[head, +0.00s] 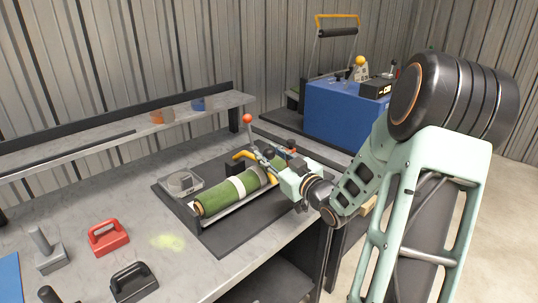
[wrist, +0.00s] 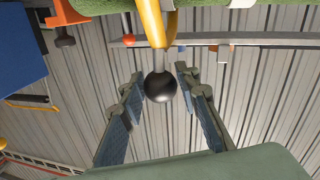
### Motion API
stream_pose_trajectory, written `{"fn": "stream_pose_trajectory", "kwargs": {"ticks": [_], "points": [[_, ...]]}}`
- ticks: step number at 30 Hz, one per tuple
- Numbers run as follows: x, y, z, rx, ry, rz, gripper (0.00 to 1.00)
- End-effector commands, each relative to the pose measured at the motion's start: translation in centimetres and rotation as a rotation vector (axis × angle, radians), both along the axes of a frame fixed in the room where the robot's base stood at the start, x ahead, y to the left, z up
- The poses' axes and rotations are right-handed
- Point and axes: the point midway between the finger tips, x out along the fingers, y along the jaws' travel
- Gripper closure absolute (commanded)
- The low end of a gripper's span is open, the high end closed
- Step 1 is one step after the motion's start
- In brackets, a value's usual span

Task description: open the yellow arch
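The yellow arch (head: 243,155) stands over the green turf roll (head: 218,201), which lies in a dark machine on the bench; my gripper (head: 268,162) hides part of it. In the wrist view, which looks upside down, the yellow arch (wrist: 151,22) ends in a black ball knob (wrist: 160,88). My gripper (wrist: 160,78) is open, with one finger on each side of the knob. A gap shows between the knob and each finger in the picture; depth is hard to tell. The turf roll (wrist: 200,6) shows along the top edge.
A lever with a red ball (head: 247,118) rises close behind the arch. A grey device (head: 181,183) sits left of the roll. Red (head: 108,237) and black (head: 133,281) handled tools lie in front. A blue machine (head: 345,114) stands behind right. A shelf (head: 130,127) runs along the back.

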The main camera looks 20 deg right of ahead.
Motion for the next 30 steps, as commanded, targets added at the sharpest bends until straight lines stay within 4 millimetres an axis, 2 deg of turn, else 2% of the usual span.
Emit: {"fn": "stream_pose_trajectory", "kwargs": {"ticks": [1,7,19,30], "points": [[0.0,0.0,0.0,0.0,0.0,0.0,0.78],[0.0,0.0,0.0,0.0,0.0,0.0,1.0],[0.1,0.1,0.5,-0.005,0.012,0.001,1.0],[1.4,0.8,3.6,-0.054,0.142,0.003,1.0]]}}
